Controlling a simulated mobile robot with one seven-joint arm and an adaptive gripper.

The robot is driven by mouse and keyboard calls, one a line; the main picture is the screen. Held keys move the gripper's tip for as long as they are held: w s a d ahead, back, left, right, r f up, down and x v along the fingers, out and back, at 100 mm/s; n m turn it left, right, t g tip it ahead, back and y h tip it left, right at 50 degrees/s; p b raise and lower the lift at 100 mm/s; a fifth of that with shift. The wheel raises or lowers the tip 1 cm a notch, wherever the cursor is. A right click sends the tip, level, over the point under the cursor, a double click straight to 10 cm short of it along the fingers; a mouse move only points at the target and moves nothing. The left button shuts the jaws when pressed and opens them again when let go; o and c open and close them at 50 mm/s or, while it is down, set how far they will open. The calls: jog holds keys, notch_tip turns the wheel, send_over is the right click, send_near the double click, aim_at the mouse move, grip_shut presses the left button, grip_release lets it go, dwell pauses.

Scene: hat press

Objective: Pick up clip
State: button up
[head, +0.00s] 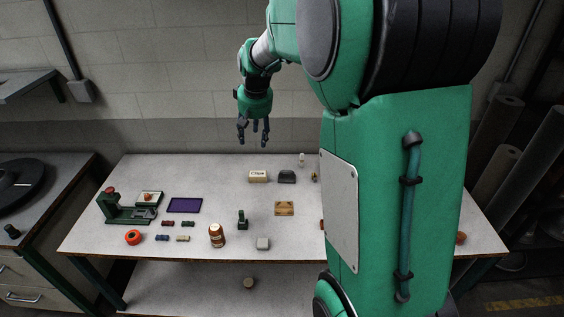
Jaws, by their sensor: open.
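Several small clip-like pieces lie at the left front of the table: a dark red one (167,223), a dark green one (187,223), a blue one (162,237) and a pale yellow one (183,238). They are too small to tell for sure which is the clip. My gripper (254,138) is open and empty, with its fingers pointing down. It hangs high near the back wall, well apart from these pieces, up and to their right.
The table (290,240) also holds a green press-like device (120,211), a purple tray (185,205), an orange tape roll (133,237), a brown bottle (217,235), a green stand (243,221) and a wooden block (284,208). My arm hides the table's right part.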

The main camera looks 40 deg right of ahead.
jog(key=w+d+f+m+g+p, duration=0.1)
jog(key=w+d+f, duration=0.1)
jog(key=d+f, duration=0.5)
jog(key=w+d+f+m, duration=0.1)
jog(key=d+f, duration=0.3)
jog(key=d, duration=0.7)
jog(key=s+d+f, duration=0.2)
jog(key=d+f, duration=0.6)
jog(key=d, duration=0.1)
jog(key=s+d+f+m+p, duration=0.1)
jog(key=s+d+f, duration=0.1)
jog(key=d+f, duration=0.6)
jog(key=shift+s+d+f+g, duration=0.15)
jog(key=shift+s+d+g, duration=0.25)
jog(key=shift+d, duration=0.25)
send_over(316, 175)
jog(key=s, duration=0.1)
jog(key=shift+a+f, duration=0.15)
jog(key=shift+f, duration=2)
jog(key=shift+a+f, duration=0.15)
jog(key=shift+f, duration=1.95)
jog(key=shift+w+d+f, duration=0.1)
jog(key=shift+w+f, duration=0.1)
jog(key=shift+f, duration=1.1)
jog(key=shift+w+d+f, duration=0.1)
jog(key=shift+w+f, duration=0.1)
jog(key=shift+f, duration=1.05)
jog(key=shift+c, duration=0.2)
